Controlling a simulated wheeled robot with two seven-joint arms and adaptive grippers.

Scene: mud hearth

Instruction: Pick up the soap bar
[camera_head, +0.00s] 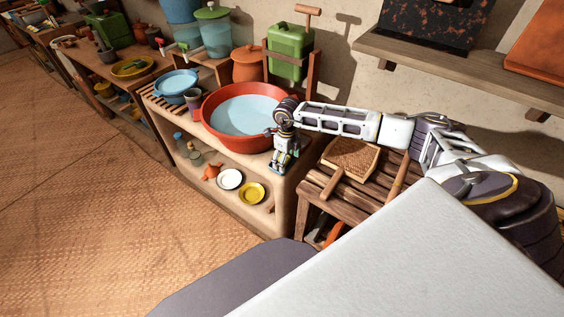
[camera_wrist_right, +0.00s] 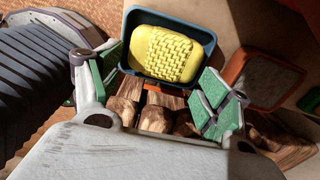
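The soap bar (camera_wrist_right: 172,54) is yellow with a woven-looking raised pattern. It lies in a blue dish (camera_wrist_right: 150,13) at the top middle of the right wrist view. My right gripper (camera_wrist_right: 162,78) is open, its green-padded fingers spread to the left and right of the dish's lower part. Nothing is held between them. In the head view the right gripper (camera_head: 280,165) points down beside the right side of the red basin (camera_head: 216,128). The soap bar cannot be made out there. My left gripper is out of view.
The clay counter's lower shelf holds a white plate (camera_head: 230,179) and a yellow plate (camera_head: 251,192). A slatted wooden bench (camera_head: 366,194) with a woven paddle (camera_head: 350,159) stands to the right. An orange-rimmed item (camera_wrist_right: 264,82) lies right of the dish. The floor at left is open.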

